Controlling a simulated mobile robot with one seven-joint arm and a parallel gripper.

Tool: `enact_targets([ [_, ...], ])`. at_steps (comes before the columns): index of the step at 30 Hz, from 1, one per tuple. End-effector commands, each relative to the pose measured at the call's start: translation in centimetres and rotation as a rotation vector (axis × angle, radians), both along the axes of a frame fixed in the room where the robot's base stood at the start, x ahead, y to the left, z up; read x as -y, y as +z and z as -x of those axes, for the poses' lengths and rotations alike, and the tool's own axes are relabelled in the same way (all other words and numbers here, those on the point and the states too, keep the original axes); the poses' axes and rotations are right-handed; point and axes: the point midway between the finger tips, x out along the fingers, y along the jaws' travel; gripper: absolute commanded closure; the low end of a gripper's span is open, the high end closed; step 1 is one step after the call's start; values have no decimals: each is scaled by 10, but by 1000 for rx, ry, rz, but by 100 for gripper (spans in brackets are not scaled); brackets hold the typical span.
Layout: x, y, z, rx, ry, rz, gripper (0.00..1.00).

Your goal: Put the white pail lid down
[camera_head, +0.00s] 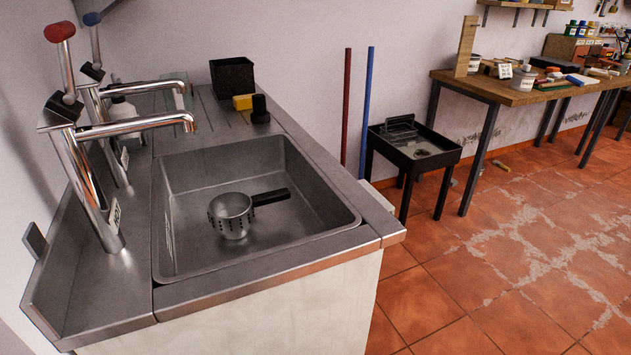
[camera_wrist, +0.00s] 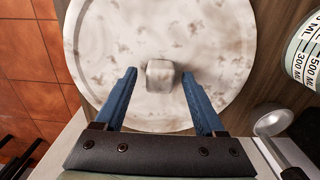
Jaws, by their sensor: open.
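The white pail lid (camera_wrist: 100,50) is a round, stained disc with a raised rim and a square knob (camera_wrist: 160,76) at its middle. It fills much of the wrist view, flat over a brown wooden surface (camera_wrist: 268,100). My gripper (camera_wrist: 159,73) has its two blue fingers apart, one on each side of the knob, with a gap showing at each side. The finger bases cover part of the lid's near edge. I cannot tell whether anything lies under the lid. Neither the lid nor my gripper can be made out in the head view.
In the wrist view, a marked measuring cup (camera_wrist: 305,50) and a round metal piece (camera_wrist: 274,122) are close right of the lid; tiled floor (camera_wrist: 30,60) is left. The head view shows a sink (camera_head: 300,235) holding a strainer (camera_head: 231,212), and a workbench (camera_head: 530,95) beyond.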

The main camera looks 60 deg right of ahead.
Motion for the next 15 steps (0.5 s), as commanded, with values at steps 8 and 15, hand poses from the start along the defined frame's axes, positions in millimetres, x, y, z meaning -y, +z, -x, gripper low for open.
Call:
enact_targets([
  [8, 0, 60, -1, 3, 2, 3, 28],
  [15, 0, 102, -1, 1, 1, 1, 28],
])
